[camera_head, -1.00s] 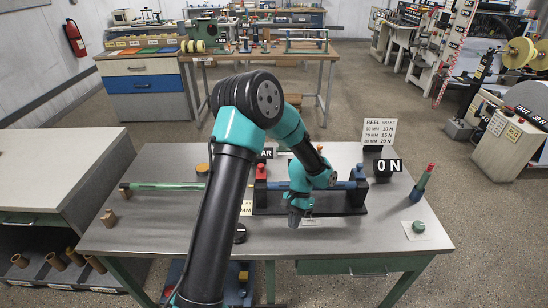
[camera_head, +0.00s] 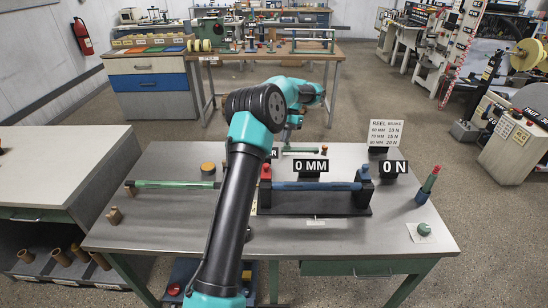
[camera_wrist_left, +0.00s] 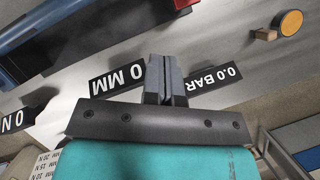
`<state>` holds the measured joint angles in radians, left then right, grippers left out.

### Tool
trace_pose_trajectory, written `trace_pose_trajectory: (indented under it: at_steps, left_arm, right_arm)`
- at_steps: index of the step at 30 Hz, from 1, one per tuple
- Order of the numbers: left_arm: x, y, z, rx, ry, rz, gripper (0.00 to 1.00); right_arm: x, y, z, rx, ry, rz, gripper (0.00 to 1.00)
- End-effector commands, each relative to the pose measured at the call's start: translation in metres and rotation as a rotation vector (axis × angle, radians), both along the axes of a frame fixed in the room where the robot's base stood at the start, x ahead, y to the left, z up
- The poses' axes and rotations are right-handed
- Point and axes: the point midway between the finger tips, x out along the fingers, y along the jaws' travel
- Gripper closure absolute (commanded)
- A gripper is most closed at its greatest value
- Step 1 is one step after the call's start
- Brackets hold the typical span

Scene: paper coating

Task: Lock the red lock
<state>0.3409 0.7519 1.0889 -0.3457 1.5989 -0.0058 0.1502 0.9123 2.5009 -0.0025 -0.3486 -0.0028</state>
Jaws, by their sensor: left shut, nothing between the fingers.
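The red lock (camera_head: 266,171) is a red knob on top of the left post of a black stand (camera_head: 315,202). A blue bar (camera_head: 315,186) lies across the stand, and a blue knob (camera_head: 365,170) tops the right post. My left gripper (camera_head: 290,130) is behind and above the stand, apart from it, partly hidden by my own arm. In the left wrist view its fingers (camera_wrist_left: 165,80) are shut and empty. That view also shows a red part (camera_wrist_left: 184,4) at the top edge, likely the red lock, and the blue bar (camera_wrist_left: 50,22). My right gripper is not in view.
Black signs stand behind the stand, "0 MM" (camera_head: 311,166) and "0 N" (camera_head: 393,167). The table front (camera_head: 310,240) is clear.

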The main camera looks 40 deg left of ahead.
Motion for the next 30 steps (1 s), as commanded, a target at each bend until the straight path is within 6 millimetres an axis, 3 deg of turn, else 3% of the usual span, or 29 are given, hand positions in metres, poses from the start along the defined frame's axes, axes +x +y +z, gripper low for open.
trace_pose_trajectory:
  at_steps: [3, 8, 22, 30]
  left_arm:
    - [0.001, 0.027, 0.017, 0.017, -0.040, 0.045, 1.00]
    - [0.000, 0.043, 0.027, 0.028, -0.064, 0.072, 1.00]
    - [-0.001, 0.044, 0.025, 0.027, -0.065, 0.074, 1.00]
    - [-0.010, 0.041, 0.001, 0.027, -0.063, 0.073, 1.00]
  right_arm:
    - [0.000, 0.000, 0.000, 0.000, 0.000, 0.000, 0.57]
    - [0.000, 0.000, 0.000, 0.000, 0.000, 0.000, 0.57]
    - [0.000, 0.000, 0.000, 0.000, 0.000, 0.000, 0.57]
    - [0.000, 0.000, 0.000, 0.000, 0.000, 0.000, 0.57]
